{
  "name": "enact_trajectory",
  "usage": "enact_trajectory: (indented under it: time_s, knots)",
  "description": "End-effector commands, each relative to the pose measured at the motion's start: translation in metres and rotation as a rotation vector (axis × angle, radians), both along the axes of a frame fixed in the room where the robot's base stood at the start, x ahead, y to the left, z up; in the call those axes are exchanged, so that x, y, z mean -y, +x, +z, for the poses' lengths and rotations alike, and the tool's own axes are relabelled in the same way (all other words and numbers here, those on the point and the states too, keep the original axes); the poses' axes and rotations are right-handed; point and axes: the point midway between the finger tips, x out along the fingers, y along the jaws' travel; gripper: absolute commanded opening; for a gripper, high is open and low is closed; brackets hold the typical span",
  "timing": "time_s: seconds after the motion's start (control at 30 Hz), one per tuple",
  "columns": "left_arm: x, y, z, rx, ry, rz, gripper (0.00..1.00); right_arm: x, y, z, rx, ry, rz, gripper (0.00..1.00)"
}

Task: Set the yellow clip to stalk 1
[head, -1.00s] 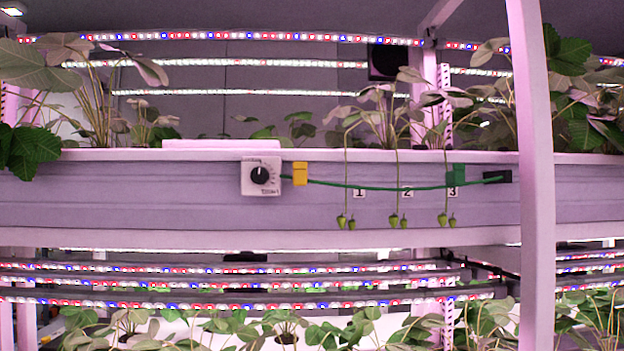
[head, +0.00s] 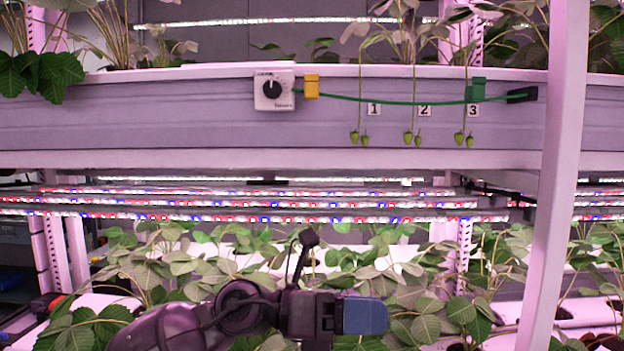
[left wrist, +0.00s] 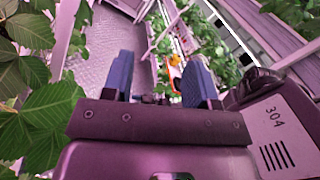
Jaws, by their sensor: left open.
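The yellow clip (head: 312,86) sits at the left end of a green line (head: 400,98), just right of the white dial box. The tag for stalk 1 (head: 374,109) is on the gutter front, right of the clip. A stalk with green berries (head: 354,136) hangs just left of this tag. My left gripper (head: 366,315) is low in the head view, well below the gutter and apart from the clip. In the left wrist view its two blue fingers (left wrist: 160,85) stand apart with nothing between them. My right gripper does not show.
A white dial box (head: 274,90) is on the gutter (head: 200,120). A green clip (head: 476,89) is near tag 3, and a black block (head: 521,95) ends the line. A pale upright post (head: 558,180) stands at right. Leaves surround my left gripper.

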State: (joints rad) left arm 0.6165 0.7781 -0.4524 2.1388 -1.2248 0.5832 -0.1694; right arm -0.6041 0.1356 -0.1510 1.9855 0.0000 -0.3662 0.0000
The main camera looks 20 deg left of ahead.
Motion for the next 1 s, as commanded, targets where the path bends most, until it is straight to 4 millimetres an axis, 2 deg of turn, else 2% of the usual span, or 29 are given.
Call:
enact_trajectory:
  time_s: [0.23,0.47,0.67,0.77,0.9,1.0]
  knots:
    - [0.005,0.002,0.031,0.438,0.402,-0.008,0.53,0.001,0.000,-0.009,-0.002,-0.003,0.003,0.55]
    - [-0.011,0.016,0.071,0.811,0.766,0.082,0.53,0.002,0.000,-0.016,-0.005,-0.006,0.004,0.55]
    - [-0.039,0.028,0.126,1.095,1.068,0.246,0.53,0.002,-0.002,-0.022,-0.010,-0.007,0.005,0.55]
    - [-0.057,0.029,0.162,1.217,1.210,0.362,0.53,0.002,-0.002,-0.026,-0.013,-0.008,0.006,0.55]
    - [-0.083,0.022,0.215,1.357,1.386,0.549,0.53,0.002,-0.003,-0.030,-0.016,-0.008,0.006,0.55]
    - [-0.100,0.013,0.248,1.422,1.479,0.679,0.53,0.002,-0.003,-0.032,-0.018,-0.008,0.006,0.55]
